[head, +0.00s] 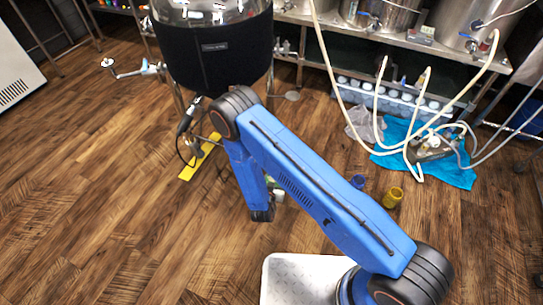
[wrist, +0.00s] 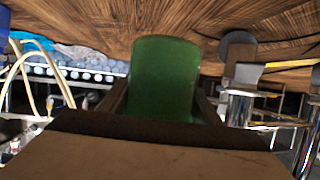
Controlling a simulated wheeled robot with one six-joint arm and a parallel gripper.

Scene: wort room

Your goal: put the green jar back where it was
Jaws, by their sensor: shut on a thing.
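The green jar (wrist: 163,75) fills the middle of the wrist view. My gripper (wrist: 160,103) is shut on it, with one dark finger on each side. The jar's lower part is hidden behind the gripper body. In the head view my arm hides most of the gripper and jar; a small bit of green (head: 271,182) shows just beside the forearm, above the wood floor. What the jar stood on before does not show.
A yellow jar (head: 393,197) and a purple-blue jar (head: 357,182) stand on the floor at right. A black-jacketed kettle (head: 212,60) stands behind my arm, near a yellow strip (head: 200,158). Hoses lie over a blue cloth (head: 455,172). The left floor is clear.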

